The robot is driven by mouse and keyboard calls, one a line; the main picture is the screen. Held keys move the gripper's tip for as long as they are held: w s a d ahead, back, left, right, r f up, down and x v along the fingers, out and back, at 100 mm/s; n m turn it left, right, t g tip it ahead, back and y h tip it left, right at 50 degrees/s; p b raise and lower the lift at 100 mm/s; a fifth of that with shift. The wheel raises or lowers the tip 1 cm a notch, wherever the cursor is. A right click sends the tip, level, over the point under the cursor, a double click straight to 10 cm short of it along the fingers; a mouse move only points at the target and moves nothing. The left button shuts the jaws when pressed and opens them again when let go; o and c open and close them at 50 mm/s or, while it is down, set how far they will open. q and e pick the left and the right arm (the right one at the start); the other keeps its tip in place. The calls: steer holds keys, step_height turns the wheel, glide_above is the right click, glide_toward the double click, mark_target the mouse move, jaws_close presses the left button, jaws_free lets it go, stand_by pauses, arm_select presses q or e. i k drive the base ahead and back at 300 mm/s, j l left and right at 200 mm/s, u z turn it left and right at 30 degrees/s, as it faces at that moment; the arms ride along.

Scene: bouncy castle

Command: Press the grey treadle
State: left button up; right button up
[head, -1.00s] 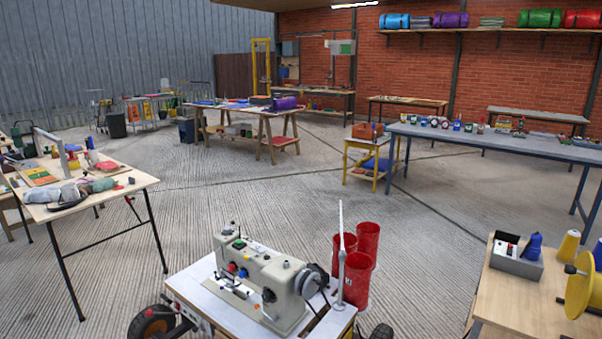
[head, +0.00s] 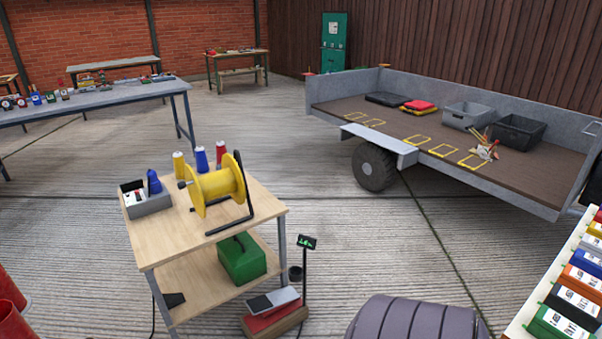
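A flat grey plate (head: 272,300), likely the grey treadle, lies low down in front of a wooden cart (head: 150,244). It rests on a red block (head: 275,318) with a brown base. A dark wedge-shaped piece (head: 173,300) sits low under the cart's left side; I cannot tell whether it is a pedal. Neither of my grippers is in view.
A thin post with a green-lit display (head: 306,242) stands beside the plate. A yellow reel (head: 217,190) tops the cart; a green box (head: 241,258) is on its lower shelf. A purple-grey roll (head: 415,320) is at the front. A trailer (head: 445,135) stands behind, with open floor between.

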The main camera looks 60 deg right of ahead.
mark_target(261, 304)
steer(key=z, duration=0.45)
steer(key=i+z, duration=0.15)
steer(key=z, duration=0.75)
steer(key=i+j+z, duration=0.1)
steer(key=z, duration=0.4)
steer(key=u, duration=0.45)
steer(key=i+u, duration=0.1)
steer(key=u, duration=0.35)
steer(key=i+u, duration=0.1)
steer(key=u, duration=0.8)
steer(key=i+u, duration=0.1)
steer(key=u, duration=0.35)
steer(key=l+u, duration=0.15)
steer(key=u, duration=0.75)
steer(key=l+u, duration=0.2)
steer(key=u, duration=0.25)
steer(key=i+l, duration=0.1)
steer(key=l, duration=0.25)
steer(key=l+z, duration=0.55)
steer(key=z, duration=0.8)
steer(key=i+l+z, duration=0.1)
steer(key=z, duration=0.9)
steer(key=i+l+z, duration=0.1)
steer(key=z, duration=0.9)
steer(key=i+z, duration=0.1)
steer(key=z, duration=0.4)
steer(key=j+z, duration=0.1)
steer(key=z, duration=0.4)
